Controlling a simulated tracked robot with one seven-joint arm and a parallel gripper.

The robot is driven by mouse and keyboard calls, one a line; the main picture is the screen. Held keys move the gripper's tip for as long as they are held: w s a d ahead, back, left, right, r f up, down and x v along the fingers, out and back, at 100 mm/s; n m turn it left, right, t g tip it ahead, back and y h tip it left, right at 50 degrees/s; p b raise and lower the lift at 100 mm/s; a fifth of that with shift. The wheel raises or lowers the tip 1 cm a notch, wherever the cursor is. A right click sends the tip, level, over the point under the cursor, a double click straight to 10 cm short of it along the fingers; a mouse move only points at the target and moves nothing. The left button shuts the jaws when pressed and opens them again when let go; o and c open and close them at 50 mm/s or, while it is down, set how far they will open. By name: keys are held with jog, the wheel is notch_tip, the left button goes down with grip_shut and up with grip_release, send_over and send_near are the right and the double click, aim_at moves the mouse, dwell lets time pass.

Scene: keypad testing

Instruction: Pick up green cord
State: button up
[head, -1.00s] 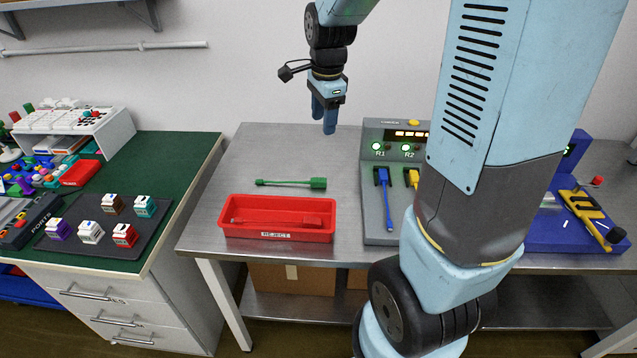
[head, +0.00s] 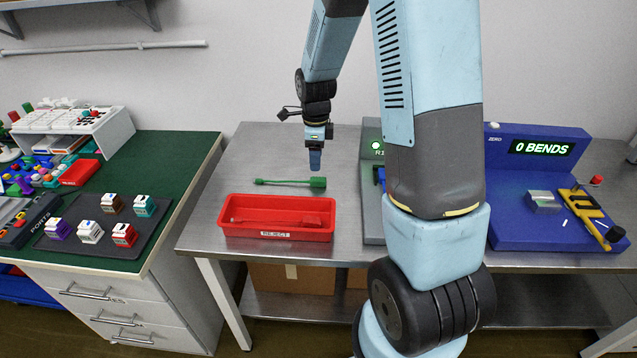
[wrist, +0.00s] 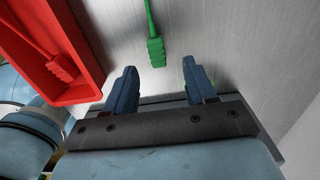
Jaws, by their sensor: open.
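The green cord (head: 290,182) lies on the metal table behind the red tray, its thick block end to the right. In the wrist view that block end (wrist: 155,52) shows ahead of the fingertips, roughly midway between them, with its thin cable running up out of the picture. My gripper (head: 315,166) is just above and behind the block end in the head view. In the wrist view my gripper (wrist: 160,68) has its two blue fingers spread apart with nothing between them.
A red reject tray (head: 232,231) with a red cord (head: 311,219) in it stands in front of the green cord. My arm hides much of the grey test unit (head: 371,205). A blue bend tester (head: 510,230) stands to the right. Bare table (head: 255,150) lies behind the cord.

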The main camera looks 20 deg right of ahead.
aim_at(317, 179)
jog(key=shift+s+f, duration=0.15)
jog(key=shift+f, duration=1.7)
jog(key=shift+s+f, duration=0.15)
jog(key=shift+f, duration=1.7)
jog(key=shift+c, duration=0.4)
grip_shut()
